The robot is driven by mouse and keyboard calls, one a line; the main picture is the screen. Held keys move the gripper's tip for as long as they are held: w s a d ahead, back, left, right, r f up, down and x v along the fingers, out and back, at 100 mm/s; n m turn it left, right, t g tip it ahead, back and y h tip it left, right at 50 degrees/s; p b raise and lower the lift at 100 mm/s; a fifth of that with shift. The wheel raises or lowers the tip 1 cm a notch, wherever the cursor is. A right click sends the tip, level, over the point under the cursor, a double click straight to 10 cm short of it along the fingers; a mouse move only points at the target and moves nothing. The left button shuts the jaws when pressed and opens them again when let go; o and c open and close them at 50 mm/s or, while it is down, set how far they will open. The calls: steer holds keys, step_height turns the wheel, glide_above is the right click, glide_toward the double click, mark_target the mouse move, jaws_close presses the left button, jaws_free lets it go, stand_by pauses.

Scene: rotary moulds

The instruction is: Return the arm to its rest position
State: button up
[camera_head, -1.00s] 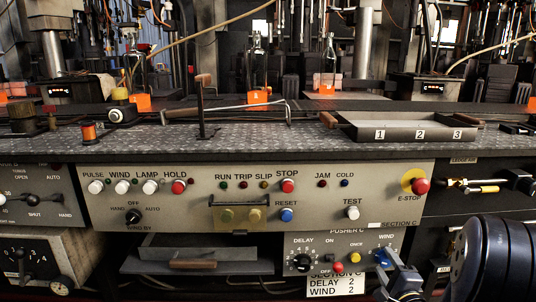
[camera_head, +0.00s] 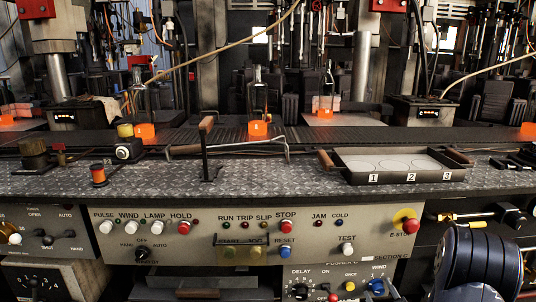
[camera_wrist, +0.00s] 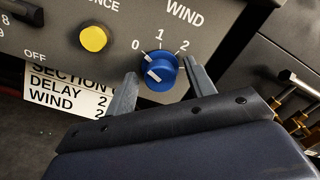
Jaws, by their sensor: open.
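My gripper (camera_wrist: 161,72) is open in the wrist view. Its two grey fingers stand apart on either side of the blue WIND knob (camera_wrist: 161,72), with nothing held between them. Whether they touch the knob is hard to tell. The knob carries white marks on its left side, below a scale of 0, 1 and 2. In the head view, a dark rounded link of my arm (camera_head: 480,262) is at the lower right. My fingers are not clearly seen there. The blue knob also shows at the bottom of the head view (camera_head: 376,287).
A yellow button (camera_wrist: 93,38) and a label card (camera_wrist: 68,92) are left of the knob. The red E-STOP (camera_head: 410,226) and brass fittings (camera_head: 480,222) are near my arm. A tray (camera_head: 402,178) sits on the bench above. Orange-glowing bottles (camera_head: 257,105) stand behind.

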steer(key=m+p, duration=0.2)
steer(key=p, duration=0.1)
steer(key=m+p, duration=0.2)
steer(key=m, duration=0.1)
steer(key=shift+r+m+p, duration=0.2)
steer(key=shift+m+p, duration=0.1)
steer(key=shift+p, duration=0.1)
steer(key=m+p, duration=0.3)
steer(key=m, duration=0.1)
steer(key=shift+f+p, duration=0.1)
steer(key=shift+p, duration=0.2)
steer(key=shift+s+f, duration=0.1)
steer(key=shift+s, duration=0.35)
steer(key=shift+a, duration=0.1)
